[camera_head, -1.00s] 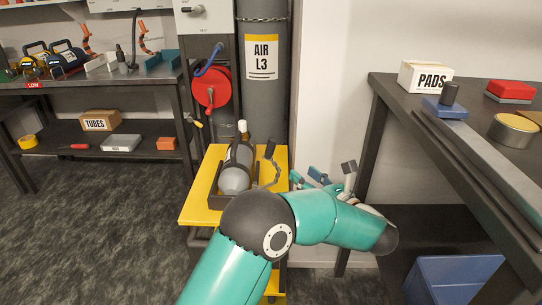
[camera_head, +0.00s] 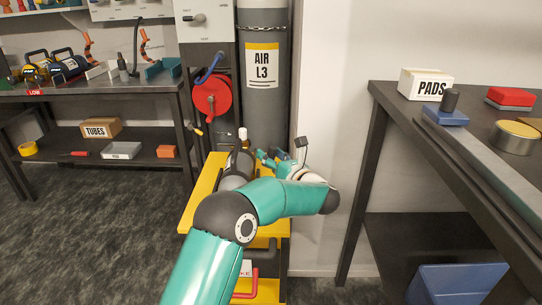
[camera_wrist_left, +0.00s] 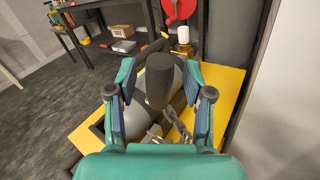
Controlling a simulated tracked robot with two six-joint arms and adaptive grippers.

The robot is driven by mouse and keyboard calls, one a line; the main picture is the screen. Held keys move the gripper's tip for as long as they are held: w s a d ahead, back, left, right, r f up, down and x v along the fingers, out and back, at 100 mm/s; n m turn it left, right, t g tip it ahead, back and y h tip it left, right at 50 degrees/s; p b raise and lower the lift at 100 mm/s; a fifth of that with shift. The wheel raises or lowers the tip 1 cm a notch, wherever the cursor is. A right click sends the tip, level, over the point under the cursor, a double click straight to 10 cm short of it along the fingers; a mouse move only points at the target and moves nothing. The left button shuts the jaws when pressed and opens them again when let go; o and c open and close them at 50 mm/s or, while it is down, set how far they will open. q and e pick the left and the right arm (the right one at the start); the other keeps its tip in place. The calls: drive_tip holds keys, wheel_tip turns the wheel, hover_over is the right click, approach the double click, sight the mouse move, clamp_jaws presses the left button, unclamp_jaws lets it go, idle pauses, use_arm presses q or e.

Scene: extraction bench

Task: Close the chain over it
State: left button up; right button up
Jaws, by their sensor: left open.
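A grey cylinder (camera_head: 232,181) with a white-topped valve (camera_head: 243,134) lies in a dark cradle on the yellow cart top (camera_head: 203,200). It also shows in the left wrist view (camera_wrist_left: 133,120), partly behind the fingers. A dark knob-like handle (camera_wrist_left: 160,88) stands between my left fingers, with chain links (camera_wrist_left: 176,122) close beside it over the cylinder. My left gripper (camera_head: 266,157) is open above the cart's right side; its fingers (camera_wrist_left: 160,76) straddle the handle, with gaps visible on both sides. In the head view my arm hides the handle and chain. My right gripper is not in view.
A tall grey AIR L3 cylinder (camera_head: 262,110) stands behind the cart, beside a red hose reel (camera_head: 212,96). A white wall is close to the cart's right. Benches stand left (camera_head: 100,92) and right (camera_head: 470,150).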

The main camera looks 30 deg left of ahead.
use_arm(q)
clamp_jaws()
idle(0.3)
drive_tip(key=shift+a, duration=0.1)
